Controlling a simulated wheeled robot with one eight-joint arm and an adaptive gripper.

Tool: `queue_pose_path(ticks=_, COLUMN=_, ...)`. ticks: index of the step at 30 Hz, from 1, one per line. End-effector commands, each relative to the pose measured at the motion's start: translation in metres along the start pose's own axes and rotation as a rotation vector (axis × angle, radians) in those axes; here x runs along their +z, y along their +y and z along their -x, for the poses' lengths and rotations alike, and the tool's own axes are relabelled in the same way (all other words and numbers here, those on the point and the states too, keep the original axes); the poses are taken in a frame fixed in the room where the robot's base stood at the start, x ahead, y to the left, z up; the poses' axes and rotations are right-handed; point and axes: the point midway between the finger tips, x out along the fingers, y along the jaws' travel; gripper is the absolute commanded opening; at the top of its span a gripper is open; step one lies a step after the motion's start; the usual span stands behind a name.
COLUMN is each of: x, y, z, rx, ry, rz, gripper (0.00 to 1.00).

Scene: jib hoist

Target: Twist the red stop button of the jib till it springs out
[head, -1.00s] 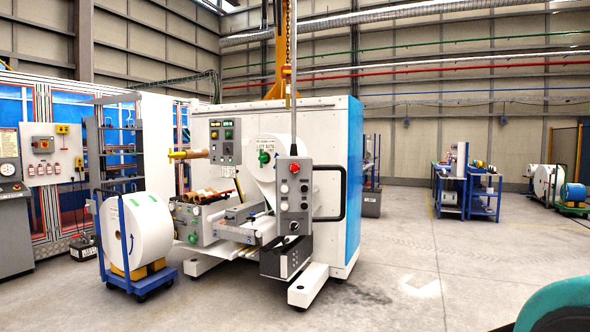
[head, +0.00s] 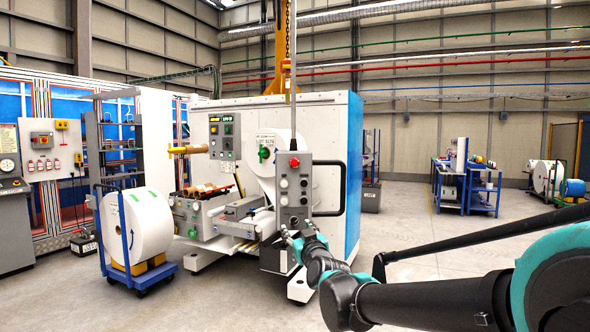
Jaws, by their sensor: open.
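Whether the button is pressed in or out cannot be told.
A black handle (head: 342,190) sticks out right of the panel. A blue cart (head: 141,275) with a large white roll stands to the left.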

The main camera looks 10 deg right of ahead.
Motion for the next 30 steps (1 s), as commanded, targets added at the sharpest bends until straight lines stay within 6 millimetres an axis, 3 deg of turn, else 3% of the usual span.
queue_pose_path(ticks=1, x=-0.025, y=0.004, z=-0.006, rx=0.031, ry=0.069, rz=0.007, gripper=0.53)
queue_pose_path(ticks=3, x=-0.054, y=0.012, z=-0.01, rx=0.081, ry=0.152, rz=0.017, gripper=0.53)
queue_pose_path(ticks=6, x=-0.082, y=0.021, z=-0.012, rx=0.138, ry=0.23, rz=0.026, gripper=0.53)
queue_pose_path(ticks=9, x=-0.097, y=0.027, z=-0.012, rx=0.172, ry=0.27, rz=0.032, gripper=0.53)
queue_pose_path(ticks=17, x=-0.107, y=0.034, z=-0.033, rx=0.185, ry=0.283, rz=0.032, gripper=0.53)
queue_pose_path(ticks=30, x=-0.131, y=0.048, z=-0.115, rx=0.183, ry=0.281, rz=0.033, gripper=0.53)
